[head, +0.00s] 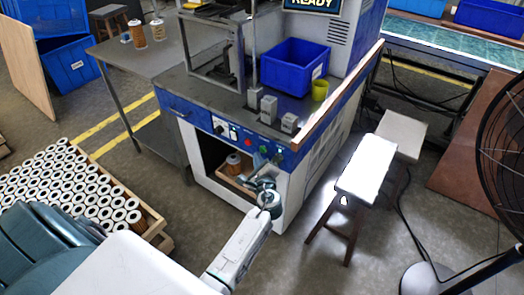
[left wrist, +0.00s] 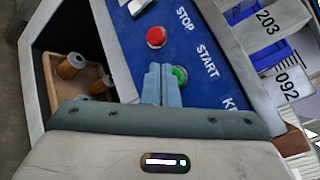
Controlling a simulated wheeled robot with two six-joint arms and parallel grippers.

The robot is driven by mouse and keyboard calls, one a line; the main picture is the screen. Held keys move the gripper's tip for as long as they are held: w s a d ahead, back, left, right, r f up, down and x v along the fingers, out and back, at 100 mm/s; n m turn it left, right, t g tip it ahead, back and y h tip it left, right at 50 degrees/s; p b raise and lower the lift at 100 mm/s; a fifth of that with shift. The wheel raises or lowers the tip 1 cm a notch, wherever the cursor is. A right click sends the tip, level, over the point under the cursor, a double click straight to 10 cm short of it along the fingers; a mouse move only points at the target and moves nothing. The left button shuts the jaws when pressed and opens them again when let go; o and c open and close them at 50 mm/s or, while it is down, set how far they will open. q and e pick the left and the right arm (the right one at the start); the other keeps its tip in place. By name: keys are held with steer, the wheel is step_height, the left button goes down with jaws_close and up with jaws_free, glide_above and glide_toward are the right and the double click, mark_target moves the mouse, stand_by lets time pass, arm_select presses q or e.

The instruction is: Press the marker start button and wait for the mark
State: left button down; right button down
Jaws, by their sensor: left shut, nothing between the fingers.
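The marker (head: 300,165) is a grey and white machine with a blue front panel. Its screen (head: 313,4) reads READY. In the left wrist view the green start button (left wrist: 180,74) sits beside the word START, with the red stop button (left wrist: 156,37) by STOP. My left gripper (head: 264,157) is at the panel, its arm coming up from the bottom. Its fingers (left wrist: 162,80) are shut and empty. Their tips overlap the green button's left edge in the wrist view; I cannot tell whether they touch it. My right gripper is not in view.
An open bay below holds a tray with cartridges (left wrist: 70,66). A crate of cartridges (head: 75,195) is at left, a stool (head: 362,170) and a fan at right.

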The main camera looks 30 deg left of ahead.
arm_select(q)
steer(key=shift+w, duration=0.1)
steer(key=shift+w, duration=0.3)
stand_by(0.4)
steer(key=shift+w+b, duration=0.3)
steer(key=shift+w, duration=0.05)
stand_by(0.3)
steer(key=shift+s, duration=0.15)
stand_by(0.3)
steer(key=shift+s, duration=0.65)
